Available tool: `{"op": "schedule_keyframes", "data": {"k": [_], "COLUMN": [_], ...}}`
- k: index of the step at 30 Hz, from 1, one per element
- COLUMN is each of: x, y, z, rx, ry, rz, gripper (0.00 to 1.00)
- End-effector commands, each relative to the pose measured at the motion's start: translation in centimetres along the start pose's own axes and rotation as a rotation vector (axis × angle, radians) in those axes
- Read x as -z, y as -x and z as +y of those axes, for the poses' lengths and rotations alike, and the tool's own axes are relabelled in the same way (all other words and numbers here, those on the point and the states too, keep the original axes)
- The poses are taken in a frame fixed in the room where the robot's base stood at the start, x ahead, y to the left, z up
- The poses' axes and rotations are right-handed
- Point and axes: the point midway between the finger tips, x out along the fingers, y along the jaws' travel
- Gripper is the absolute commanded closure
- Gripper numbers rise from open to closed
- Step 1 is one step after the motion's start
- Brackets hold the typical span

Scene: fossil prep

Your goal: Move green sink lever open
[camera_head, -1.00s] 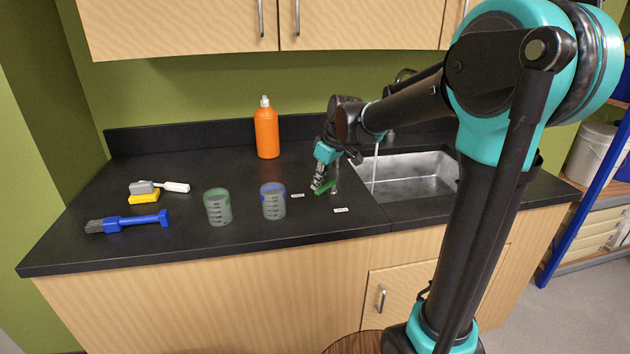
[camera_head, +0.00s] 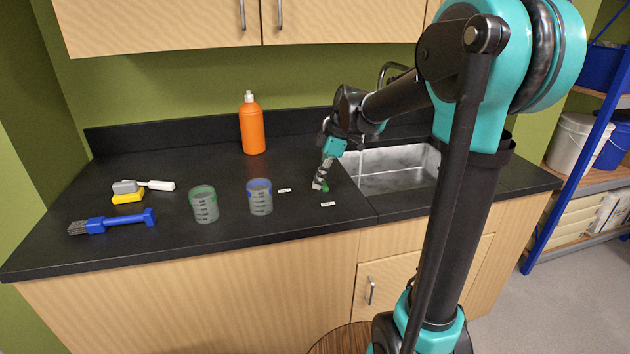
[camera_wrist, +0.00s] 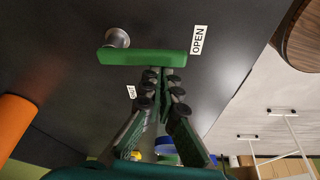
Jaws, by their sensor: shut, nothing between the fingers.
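The green sink lever (camera_wrist: 143,57) shows in the wrist view as a bar running from its round metal post (camera_wrist: 117,38) to beside the OPEN label (camera_wrist: 197,40). In the head view only a small bit of the green lever (camera_head: 325,188) shows beside my fingers. My gripper (camera_wrist: 163,76) is shut and empty, its fingertips at the lever's near long side, toward the labelled end. They touch it or nearly so; I cannot tell which. In the head view my gripper (camera_head: 318,186) points down at the counter and hides most of the lever and post.
The sink basin (camera_head: 395,168) lies right of the lever. A second label (camera_head: 285,190) is on the counter (camera_head: 240,280).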

Motion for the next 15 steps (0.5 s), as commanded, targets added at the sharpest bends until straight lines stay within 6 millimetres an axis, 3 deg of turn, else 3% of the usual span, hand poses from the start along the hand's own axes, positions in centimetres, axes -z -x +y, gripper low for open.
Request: {"op": "schedule_keyframes", "data": {"k": [15], "x": [-0.57], "y": [0.16], "z": [-0.01], "rx": [-0.001], "ry": [-0.002], "rz": [-0.004], "gripper": [1.00]}}
